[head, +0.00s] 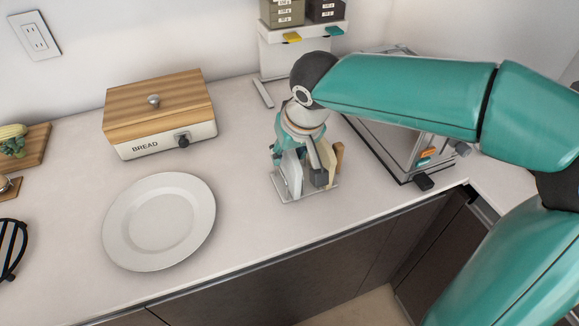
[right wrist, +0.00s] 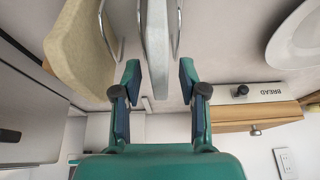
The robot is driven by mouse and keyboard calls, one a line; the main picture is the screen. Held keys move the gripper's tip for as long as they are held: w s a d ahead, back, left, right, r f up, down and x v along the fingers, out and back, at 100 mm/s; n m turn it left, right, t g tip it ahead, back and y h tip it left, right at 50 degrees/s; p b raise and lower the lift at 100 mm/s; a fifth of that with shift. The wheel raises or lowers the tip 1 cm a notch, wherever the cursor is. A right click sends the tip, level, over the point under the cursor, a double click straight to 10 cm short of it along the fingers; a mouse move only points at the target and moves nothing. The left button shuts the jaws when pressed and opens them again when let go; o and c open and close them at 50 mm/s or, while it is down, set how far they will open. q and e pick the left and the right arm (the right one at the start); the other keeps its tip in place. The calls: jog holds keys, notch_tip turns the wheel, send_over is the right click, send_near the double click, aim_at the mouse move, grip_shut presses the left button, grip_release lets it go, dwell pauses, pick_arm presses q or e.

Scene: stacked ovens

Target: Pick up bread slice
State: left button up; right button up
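A small metal rack (head: 296,196) stands on the counter right of the plate. It holds upright slices: a pale grey-white one (head: 291,174) and a tan one (head: 329,160). My right gripper (head: 299,164) reaches down over the rack from behind. In the right wrist view its two fingers (right wrist: 160,80) are apart, with the pale slice (right wrist: 155,45) between them. Gaps show beside the slice, so the gripper does not look closed on it. The tan slice (right wrist: 78,50) is outside the fingers, to the left. My left gripper is not in view.
A white plate (head: 159,221) lies left of the rack. A wooden-lidded bread box (head: 159,112) stands behind it. A glass-topped appliance (head: 390,150) is right of the rack, under my right arm. A white stand (head: 290,55) is behind. The counter's front edge is close to the rack.

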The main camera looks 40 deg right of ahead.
grip_shut()
jog(key=shift+r, duration=0.1)
